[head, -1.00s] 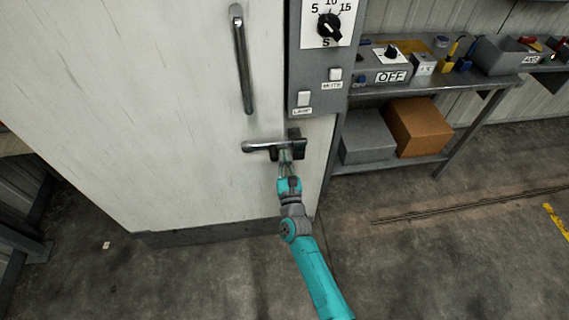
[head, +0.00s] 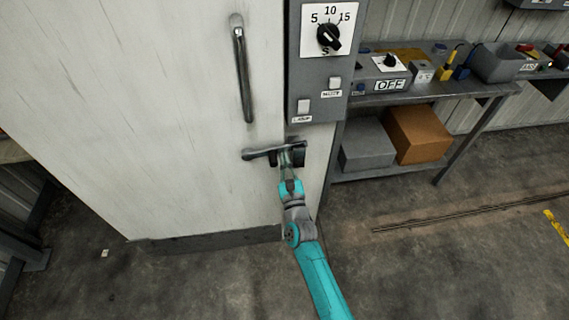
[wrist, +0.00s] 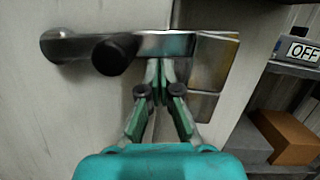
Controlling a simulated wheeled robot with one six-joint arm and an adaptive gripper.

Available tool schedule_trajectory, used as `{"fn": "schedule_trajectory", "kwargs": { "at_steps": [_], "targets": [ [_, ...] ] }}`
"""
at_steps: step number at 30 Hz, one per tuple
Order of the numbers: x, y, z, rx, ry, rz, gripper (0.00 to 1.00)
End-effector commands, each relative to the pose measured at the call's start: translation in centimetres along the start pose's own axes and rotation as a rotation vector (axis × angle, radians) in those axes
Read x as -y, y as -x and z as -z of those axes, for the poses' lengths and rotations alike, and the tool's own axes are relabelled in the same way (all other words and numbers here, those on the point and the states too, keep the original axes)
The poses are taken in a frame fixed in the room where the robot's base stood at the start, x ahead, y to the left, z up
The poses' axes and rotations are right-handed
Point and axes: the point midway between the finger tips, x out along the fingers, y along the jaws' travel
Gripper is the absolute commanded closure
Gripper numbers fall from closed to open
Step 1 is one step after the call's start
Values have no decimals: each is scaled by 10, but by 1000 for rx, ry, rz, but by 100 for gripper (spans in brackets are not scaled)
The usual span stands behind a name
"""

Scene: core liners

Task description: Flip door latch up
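The door latch (head: 262,153) is a metal bar on the pale door, lying close to level. In the wrist view the latch bar (wrist: 165,43) runs across the top, with a round black knob (wrist: 115,55) sticking out left of centre. A metal plate (wrist: 213,65) is at its right end. My gripper (head: 286,154) is at the right part of the latch. In the wrist view my gripper (wrist: 160,68) has its fingertips together just under the bar, right of the knob. I cannot tell whether they touch it. Nothing shows between the fingers.
A long vertical handle (head: 243,75) is on the door above the latch. A grey control panel (head: 318,75) with a dial and two switches stands right of it. Farther right is a shelf (head: 440,95) with boxes. The floor (head: 430,250) at front right is clear.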

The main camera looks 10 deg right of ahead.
Motion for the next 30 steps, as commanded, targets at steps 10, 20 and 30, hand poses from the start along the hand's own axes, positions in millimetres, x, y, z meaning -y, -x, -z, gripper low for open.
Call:
{"fn": "schedule_trajectory", "kwargs": {
  "at_steps": [10, 20, 30],
  "targets": [
    [6, -9, -36, 3, 308, -75, 100],
    [2, -15, -60, -2, 529, -127, 100],
    [-4, -21, -83, 3, 747, -185, 100]
  ]
}}
